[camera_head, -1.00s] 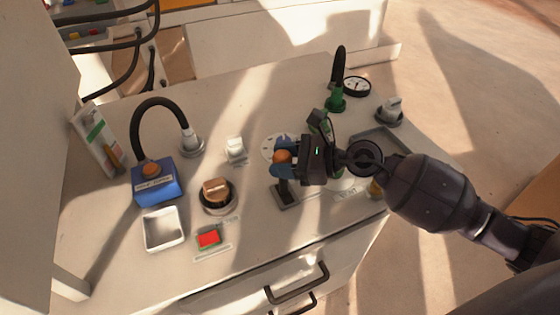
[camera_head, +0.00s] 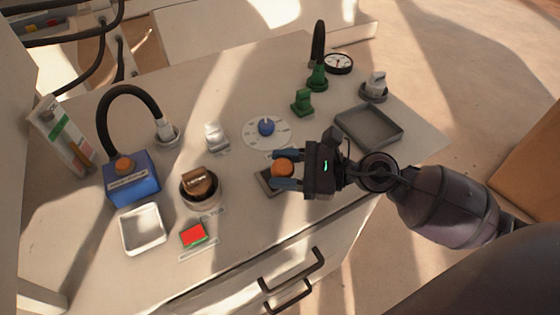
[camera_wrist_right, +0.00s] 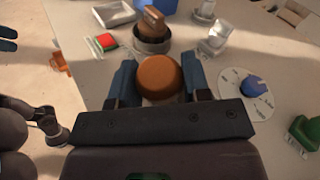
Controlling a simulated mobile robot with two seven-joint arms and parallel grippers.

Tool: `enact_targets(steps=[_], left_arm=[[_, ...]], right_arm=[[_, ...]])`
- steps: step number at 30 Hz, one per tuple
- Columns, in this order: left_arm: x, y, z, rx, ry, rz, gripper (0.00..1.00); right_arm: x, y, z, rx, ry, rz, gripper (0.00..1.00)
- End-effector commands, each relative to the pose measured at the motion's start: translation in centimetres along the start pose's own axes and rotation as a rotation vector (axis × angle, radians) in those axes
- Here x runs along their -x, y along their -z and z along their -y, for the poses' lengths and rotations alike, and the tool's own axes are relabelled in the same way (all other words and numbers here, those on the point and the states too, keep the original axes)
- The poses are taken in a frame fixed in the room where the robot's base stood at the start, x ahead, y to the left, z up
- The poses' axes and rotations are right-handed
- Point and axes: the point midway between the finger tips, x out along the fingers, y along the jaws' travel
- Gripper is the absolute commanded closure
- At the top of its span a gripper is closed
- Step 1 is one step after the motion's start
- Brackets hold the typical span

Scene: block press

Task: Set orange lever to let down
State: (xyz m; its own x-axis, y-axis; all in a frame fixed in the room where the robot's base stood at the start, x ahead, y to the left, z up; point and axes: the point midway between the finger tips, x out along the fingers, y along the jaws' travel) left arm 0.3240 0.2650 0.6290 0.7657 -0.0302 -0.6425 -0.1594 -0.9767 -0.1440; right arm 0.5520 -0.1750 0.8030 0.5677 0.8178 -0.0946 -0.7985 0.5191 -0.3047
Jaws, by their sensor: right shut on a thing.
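The orange lever knob (camera_head: 283,168) sits between the blue fingers of my right gripper (camera_head: 288,176), which is shut on it. The lever's dark base plate (camera_head: 266,183) shows just left of and below the knob on the bench; the shaft is mostly hidden. In the right wrist view the round orange knob (camera_wrist_right: 159,76) fills the space between the two blue fingers (camera_wrist_right: 159,88). Two blue finger-like tips (camera_wrist_right: 7,39) at that view's left edge look like my left gripper; its opening is unclear. My left gripper is not in the head view.
Drawer handles (camera_head: 292,272) stick out in front.

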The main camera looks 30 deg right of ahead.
Motion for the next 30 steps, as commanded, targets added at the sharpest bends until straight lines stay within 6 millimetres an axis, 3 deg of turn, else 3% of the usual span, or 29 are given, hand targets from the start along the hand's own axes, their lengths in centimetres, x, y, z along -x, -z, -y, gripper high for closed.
enact_targets(steps=[13,14,18,30], left_arm=[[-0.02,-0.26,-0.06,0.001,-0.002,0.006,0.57],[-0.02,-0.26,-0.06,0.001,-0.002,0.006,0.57],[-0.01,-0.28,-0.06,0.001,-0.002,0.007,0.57],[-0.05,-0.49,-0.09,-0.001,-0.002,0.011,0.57]], right_arm=[[0.06,0.32,-0.43,-0.008,-0.007,-0.005,0.99],[0.06,0.33,-0.44,-0.009,-0.008,-0.005,0.52],[0.05,0.28,-0.37,-0.007,-0.006,-0.004,0.31],[0.72,0.28,-0.25,-0.007,-0.003,-0.004,0.31]])
